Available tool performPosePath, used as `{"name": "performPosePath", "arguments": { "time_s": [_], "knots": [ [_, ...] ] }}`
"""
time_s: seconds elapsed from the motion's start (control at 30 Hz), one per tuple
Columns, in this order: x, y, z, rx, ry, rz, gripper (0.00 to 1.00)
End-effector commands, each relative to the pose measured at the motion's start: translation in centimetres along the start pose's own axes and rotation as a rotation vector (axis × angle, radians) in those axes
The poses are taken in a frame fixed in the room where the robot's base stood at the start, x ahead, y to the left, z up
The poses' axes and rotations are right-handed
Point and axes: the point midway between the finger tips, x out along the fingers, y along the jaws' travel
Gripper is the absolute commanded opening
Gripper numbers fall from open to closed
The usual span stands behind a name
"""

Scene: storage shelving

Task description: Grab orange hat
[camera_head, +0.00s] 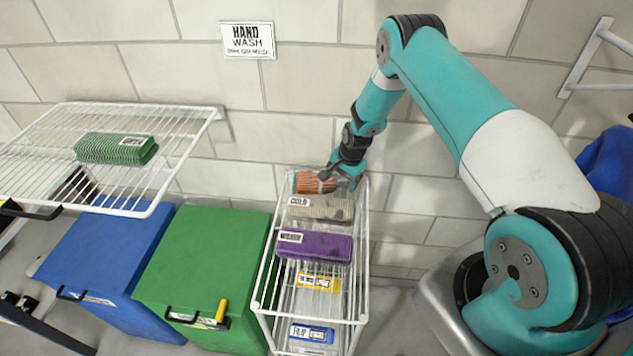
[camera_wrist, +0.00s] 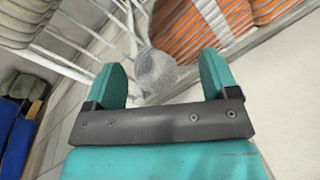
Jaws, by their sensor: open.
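The orange hat (camera_head: 313,184) is a ribbed, folded knit at the back end of a narrow white wire rack (camera_head: 262,283), partly covered by my gripper in the head view. In the wrist view the orange hat (camera_wrist: 205,25) is at the top, with grey bands across it, beyond white wire bars. My gripper (camera_head: 342,178) is at the back right of the rack, close to the hat. In the wrist view my gripper (camera_wrist: 165,75) has its teal fingers apart, with a white wire post and a rounded grey end between them. No hat fabric shows between the fingers.
A beige hat (camera_head: 320,209) and a purple hat (camera_head: 315,246) lie nearer in the same rack, with labelled bins in front. A wire shelf (camera_head: 185,150) with a green hat (camera_head: 117,149) is at left, above blue (camera_head: 105,262) and green (camera_head: 203,262) boxes.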

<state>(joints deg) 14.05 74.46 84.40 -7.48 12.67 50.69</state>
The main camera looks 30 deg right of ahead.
Motion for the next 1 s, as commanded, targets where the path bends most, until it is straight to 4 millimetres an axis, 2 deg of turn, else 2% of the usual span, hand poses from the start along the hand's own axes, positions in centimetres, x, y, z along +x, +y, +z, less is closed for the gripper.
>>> {"name": "performPosePath", "arguments": {
  "time_s": [0.03,0.2,0.23,0.27,0.77,0.9,1.0],
  "knots": [
    [0.0,0.0,0.0,0.000,0.000,0.000,0.80],
    [0.0,0.0,0.0,0.000,0.000,0.001,0.41],
    [0.0,0.0,0.0,0.000,-0.001,0.001,0.34],
    [0.0,0.0,0.0,0.000,-0.001,0.001,0.31],
    [-0.2,0.0,0.1,-0.002,-0.003,0.003,0.28],
    [-1.2,-0.2,0.1,-0.002,-0.002,0.002,0.06],
    [-2.8,-0.6,0.0,-0.001,0.001,-0.001,0.06]
  ]
}}
